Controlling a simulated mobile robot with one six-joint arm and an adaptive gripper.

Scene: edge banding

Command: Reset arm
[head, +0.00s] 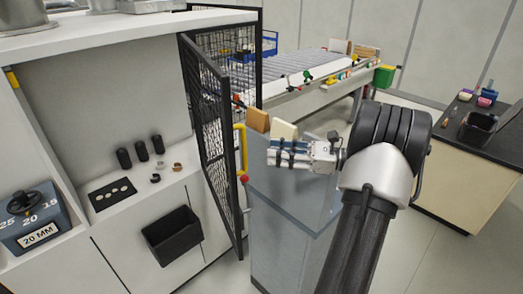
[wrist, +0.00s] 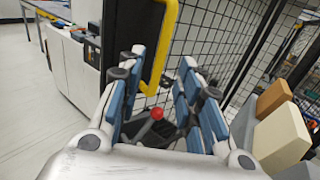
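My gripper (head: 276,154) is stretched out to the left in the head view, level, above the grey cabinet and close to the open black mesh door (head: 212,140). In the wrist view my gripper (wrist: 163,62) shows two rows of blue-padded fingers standing apart, with nothing between the pads. A red-knobbed lever (wrist: 156,114) shows through the gap, beyond the fingers. The yellow door handle (wrist: 163,45) stands just ahead of the fingers; I cannot tell whether they touch it.
A tan block (head: 257,120) and a cream block (head: 284,130) stand by the gripper. The grey cabinet (head: 290,225) is below it. A white bench with a black bin (head: 172,236) and a dial box (head: 35,218) is at left. A dark-topped counter (head: 470,125) is at right. Open floor lies between.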

